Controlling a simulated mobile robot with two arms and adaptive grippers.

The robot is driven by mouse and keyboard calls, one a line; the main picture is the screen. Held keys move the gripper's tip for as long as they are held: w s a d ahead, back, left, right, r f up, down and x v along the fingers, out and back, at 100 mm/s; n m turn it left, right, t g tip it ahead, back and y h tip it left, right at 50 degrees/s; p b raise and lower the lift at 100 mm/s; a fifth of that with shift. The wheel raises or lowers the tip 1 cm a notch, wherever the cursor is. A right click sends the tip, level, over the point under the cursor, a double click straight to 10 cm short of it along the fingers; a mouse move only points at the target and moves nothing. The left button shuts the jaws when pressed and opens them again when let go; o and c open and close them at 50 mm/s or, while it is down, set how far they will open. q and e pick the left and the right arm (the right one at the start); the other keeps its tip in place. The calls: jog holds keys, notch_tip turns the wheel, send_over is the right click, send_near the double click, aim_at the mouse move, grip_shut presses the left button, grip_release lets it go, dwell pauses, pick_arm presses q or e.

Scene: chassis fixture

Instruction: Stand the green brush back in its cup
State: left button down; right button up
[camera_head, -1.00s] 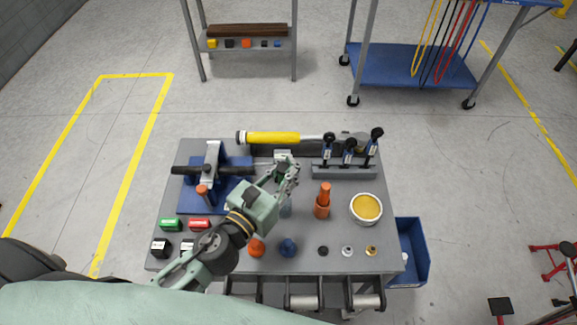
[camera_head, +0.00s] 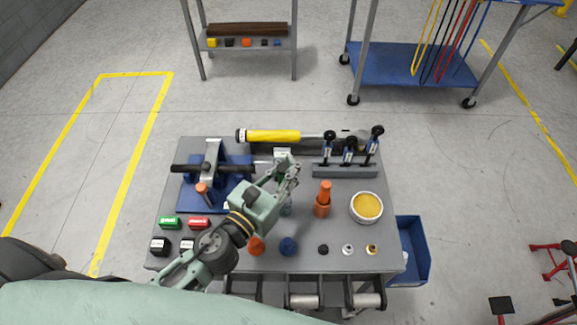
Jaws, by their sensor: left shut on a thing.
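My left gripper (camera_head: 288,174) reaches in from the lower left over the middle of the grey table. It is shut on the green brush (camera_head: 280,178), of which only a small dark green part shows between the fingers. A small grey-green cup (camera_head: 287,210) shows just below the gripper in the picture, partly hidden by my arm. I cannot tell whether the brush's lower end is inside the cup or above it. My right gripper is not in view.
An orange holder (camera_head: 322,208) with an upright orange piece stands right of the cup, and a round yellow-filled tin (camera_head: 366,208) beyond it. A blue vise-like fixture (camera_head: 205,190) is at left.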

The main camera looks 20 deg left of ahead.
aim_at(280, 175)
pick_arm(q)
jog(key=shift+f+b, duration=1.65)
jog(key=shift+f, duration=0.25)
jog(key=c, duration=1.5)
grip_release()
jog(key=shift+r, duration=0.1)
jog(key=shift+s+a+r+p, duration=0.3)
jog(key=shift+s+r+p, duration=0.4)
jog(key=shift+s+r, duration=0.25)
jog(key=shift+s+a+r+p, duration=0.25)
jog(key=shift+s+r+p, duration=0.15)
jog(key=shift+s+r, duration=0.4)
jog(key=shift+s+a+r+p, duration=0.25)
jog(key=shift+s+r+p, duration=0.15)
jog(key=shift+s+r, duration=0.35)
